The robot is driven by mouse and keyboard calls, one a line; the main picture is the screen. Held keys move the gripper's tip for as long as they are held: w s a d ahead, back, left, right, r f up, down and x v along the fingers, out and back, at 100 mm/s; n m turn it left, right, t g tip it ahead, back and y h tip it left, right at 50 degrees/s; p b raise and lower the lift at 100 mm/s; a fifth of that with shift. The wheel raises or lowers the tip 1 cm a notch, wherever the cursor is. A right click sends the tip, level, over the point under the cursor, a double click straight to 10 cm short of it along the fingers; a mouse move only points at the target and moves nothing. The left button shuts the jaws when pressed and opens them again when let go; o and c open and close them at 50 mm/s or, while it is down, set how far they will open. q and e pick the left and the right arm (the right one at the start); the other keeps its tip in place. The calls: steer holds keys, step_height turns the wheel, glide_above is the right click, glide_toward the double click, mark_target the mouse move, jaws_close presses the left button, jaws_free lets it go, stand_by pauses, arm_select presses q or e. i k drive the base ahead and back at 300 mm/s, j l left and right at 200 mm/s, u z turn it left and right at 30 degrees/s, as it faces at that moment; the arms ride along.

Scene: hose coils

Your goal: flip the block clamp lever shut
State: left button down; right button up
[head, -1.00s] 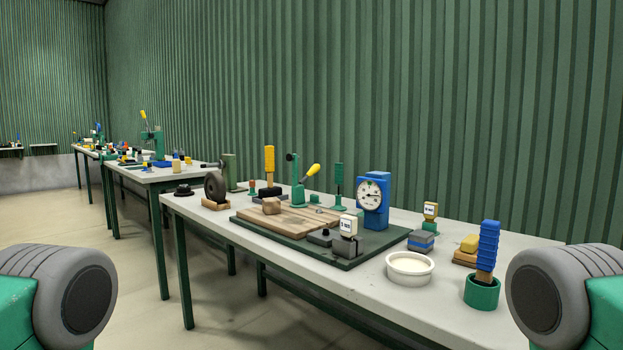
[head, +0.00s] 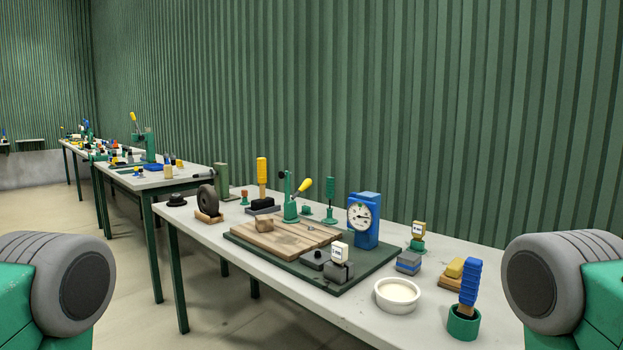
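A green clamp (head: 290,210) stands at the back edge of a wooden board on the near table. Its lever has a yellow grip (head: 302,187) that slants up to the right, and a dark upright arm stands beside it. I take this to be the block clamp. Neither of my grippers is in view; only parts of my arms show at the lower left and right edges.
The board lies on a dark green base plate (head: 345,285) on the grey table (head: 240,272). A blue dial gauge (head: 364,220) stands right of the clamp. A white bowl (head: 397,296) and a green cup (head: 464,322) with a blue-handled brush are nearer. Floor shows to the left.

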mark_target(306, 183)
steer(key=i+j+z, duration=0.15)
steer(key=z, duration=0.25)
steer(key=i+j+z, duration=0.1)
steer(key=z, duration=0.35)
steer(key=j+z, duration=0.25)
steer(key=z, duration=0.15)
